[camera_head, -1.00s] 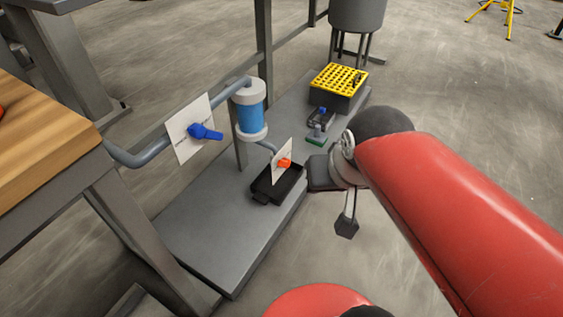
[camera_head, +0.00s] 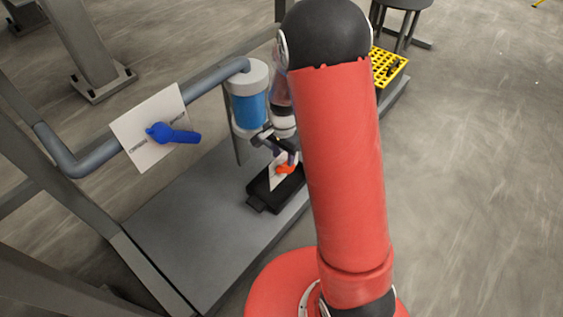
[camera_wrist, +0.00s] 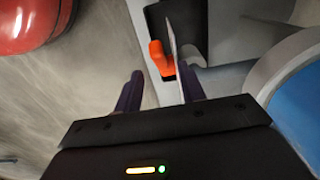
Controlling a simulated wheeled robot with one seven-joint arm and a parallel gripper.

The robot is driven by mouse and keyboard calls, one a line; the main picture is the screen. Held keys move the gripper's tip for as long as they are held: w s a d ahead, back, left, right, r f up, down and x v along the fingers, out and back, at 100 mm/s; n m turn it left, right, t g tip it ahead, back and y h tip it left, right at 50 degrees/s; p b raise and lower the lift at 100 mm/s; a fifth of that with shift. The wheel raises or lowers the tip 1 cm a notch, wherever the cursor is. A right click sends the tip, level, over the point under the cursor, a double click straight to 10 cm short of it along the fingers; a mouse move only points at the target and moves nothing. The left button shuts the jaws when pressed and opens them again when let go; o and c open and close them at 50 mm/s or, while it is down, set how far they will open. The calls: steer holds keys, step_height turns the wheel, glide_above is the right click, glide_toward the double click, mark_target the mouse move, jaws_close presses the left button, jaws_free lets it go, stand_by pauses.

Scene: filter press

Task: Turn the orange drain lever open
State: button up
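The orange drain lever (camera_head: 287,169) sits by a small white plate (camera_head: 276,178), above a black tray (camera_head: 263,196) at the foot of the blue filter. My gripper (camera_head: 285,150) reaches down from behind my red arm, close to the lever. In the wrist view my gripper (camera_wrist: 160,72) is open, with its two dark fingers well apart. The orange lever (camera_wrist: 160,60) shows between and just beyond the fingertips, with the white plate (camera_wrist: 173,40) edge-on close to the right finger. Contact between finger and lever or plate cannot be told.
The blue and white filter (camera_head: 250,100) stands left of my gripper, with a grey pipe (camera_head: 95,157) running left. A blue lever (camera_head: 172,133) is on a larger white plate (camera_head: 140,150). A yellow crate (camera_head: 390,66) is behind my arm. The grey platform (camera_head: 190,215) is bare in front.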

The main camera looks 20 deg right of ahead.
mark_target(283, 165)
step_height(283, 165, down, 8)
steer(key=shift+s+r+b, duration=0.1)
steer(key=shift+r+b, duration=0.1)
steer(key=shift+b, duration=0.5)
jaws_close()
